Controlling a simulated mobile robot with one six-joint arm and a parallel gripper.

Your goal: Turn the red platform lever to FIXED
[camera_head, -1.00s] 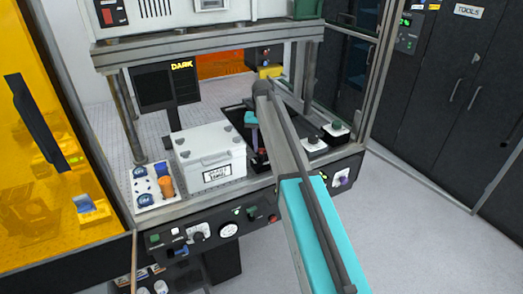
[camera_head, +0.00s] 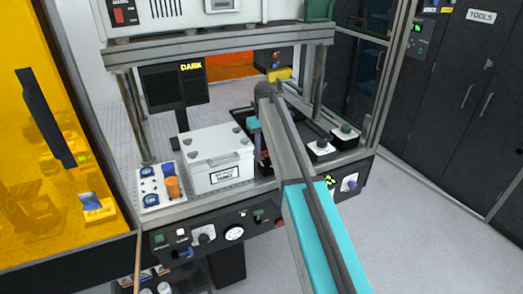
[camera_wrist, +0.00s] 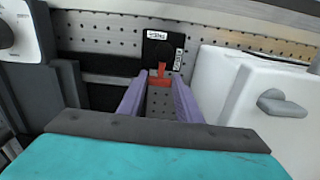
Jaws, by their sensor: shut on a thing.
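The red platform lever (camera_wrist: 161,72) shows in the wrist view, in front of a small black plate (camera_wrist: 156,48) with two white labels, one at its top and one at its right side. The lettering is too small to read surely. My gripper (camera_wrist: 159,82) has its two purple fingers on either side of the red lever and is shut on it. The thin upper end of the lever stands up between the fingertips toward the plate. In the head view my arm largely hides the lever and the fingers.
A white lidded box (camera_head: 216,160) stands close left of the arm in the head view; it is at right in the wrist view (camera_wrist: 250,90). A tray with bottles (camera_head: 160,188) is further left. White knob boxes (camera_head: 320,147) stand at right. A frame beam (camera_head: 220,42) crosses above.

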